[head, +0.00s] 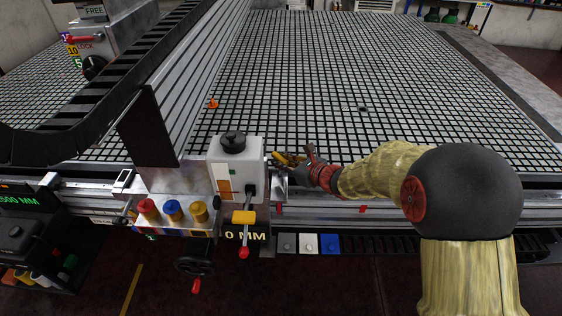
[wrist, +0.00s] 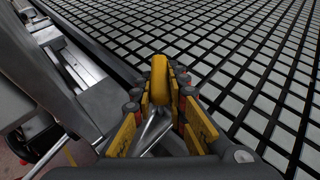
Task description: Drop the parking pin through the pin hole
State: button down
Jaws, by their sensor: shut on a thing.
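My gripper (wrist: 160,95) is shut on a yellow, rounded piece, which I take as the head of the parking pin (wrist: 159,70). In the head view the gripper (head: 296,161) reaches in from the right, and the yellow piece (head: 285,158) shows at its tip, just right of the white box on the carriage. Bright metal shows between the fingers in the wrist view; I cannot tell whether it is the pin's shaft. A metal bracket (head: 279,185) sits just below the gripper at the table's front rail. I cannot make out the pin hole in either view.
The white box (head: 236,165) with a black knob stands close left of my gripper. A yellow lever with a red tip (head: 243,232) hangs below it. The tall gantry beam (head: 195,70) rises at the left.

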jog(key=shift+f+b, duration=0.9)
jog(key=shift+f, duration=0.35)
jog(key=c, duration=1.7)
grip_release()
jog(key=shift+s+f, duration=0.1)
jog(key=shift+f, duration=0.05)
jog(key=shift+d, duration=0.1)
jog(key=v, duration=1.2)
